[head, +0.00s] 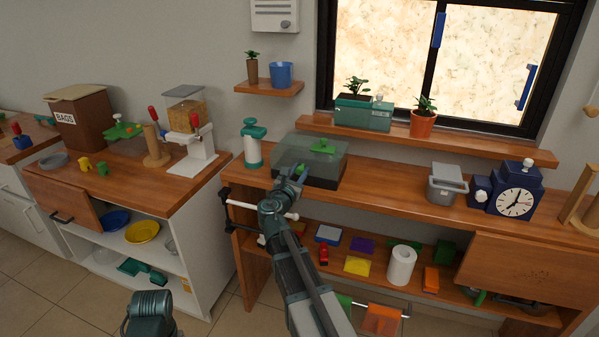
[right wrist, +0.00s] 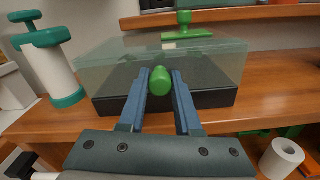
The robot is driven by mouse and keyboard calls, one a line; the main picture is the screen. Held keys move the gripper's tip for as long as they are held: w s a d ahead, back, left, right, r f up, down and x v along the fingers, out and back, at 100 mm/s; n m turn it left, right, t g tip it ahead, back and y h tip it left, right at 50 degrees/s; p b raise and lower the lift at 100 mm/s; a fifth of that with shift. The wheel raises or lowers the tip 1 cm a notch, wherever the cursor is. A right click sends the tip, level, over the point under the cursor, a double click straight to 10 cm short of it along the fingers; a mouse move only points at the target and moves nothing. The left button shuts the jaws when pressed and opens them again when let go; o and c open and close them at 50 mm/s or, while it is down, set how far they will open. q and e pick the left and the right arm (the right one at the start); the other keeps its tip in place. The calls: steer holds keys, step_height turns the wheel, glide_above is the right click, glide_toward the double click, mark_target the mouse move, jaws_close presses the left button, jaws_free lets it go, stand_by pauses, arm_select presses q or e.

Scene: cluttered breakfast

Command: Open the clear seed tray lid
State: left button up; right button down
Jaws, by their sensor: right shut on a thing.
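The seed tray (head: 325,182) stands on the wooden bench below the window. Its clear lid (head: 332,160) sits down over a dark base, with a green handle (head: 322,146) on top. It also shows in the right wrist view, where the lid (right wrist: 215,62) rests on the black base (right wrist: 215,100). A green knob (right wrist: 160,81) sticks out at the front of the lid. My right gripper (head: 299,172) is at the tray's front, its two blue fingers (right wrist: 160,82) shut on the green knob from both sides.
A white and green pump bottle (head: 252,143) stands just left of the tray. A wall shelf (head: 450,142) with plants runs above. Several items lie on the lower shelf.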

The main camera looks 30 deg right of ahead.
mark_target(307, 152)
stand_by(0.8)
steer(key=r+y+p, duration=0.1)
steer(key=r+p, duration=0.1)
steer(key=p, duration=0.2)
steer(key=d+r+g+p, duration=0.1)
steer(key=r+p, duration=0.1)
steer(key=p, duration=0.2)
steer(key=w+r+g+y+p, duration=0.1)
steer(key=r+p, duration=0.1)
steer(key=p, duration=0.3)
steer(key=shift+w+d+r+y, duration=0.1)
steer(key=shift+d+r+y, duration=0.2)
steer(key=shift+r, duration=0.1)
steer(key=w+d+r+g+y+p, duration=0.1)
steer(key=p, duration=0.3)
steer(key=w+d+r+g+y+p, duration=0.1)
steer(key=r+p, duration=0.1)
steer(key=p, duration=0.2)
steer(key=w+d+r+g+y+p, duration=0.1)
steer(key=r+p, duration=0.1)
steer(key=p, duration=0.2)
steer(key=shift+d+r+p, duration=0.15)
steer(key=shift+r+p, duration=0.05)
steer(key=shift+p, duration=0.15)
steer(key=shift+w+d+r+p, duration=0.2)
steer(key=shift+w+d+p, duration=0.1)
steer(key=shift+d+p, duration=0.1)
steer(key=shift+w+d+r+y+p, duration=0.3)
steer(key=shift+w+d+r+p, duration=0.05)
steer(key=shift+d, duration=0.1)
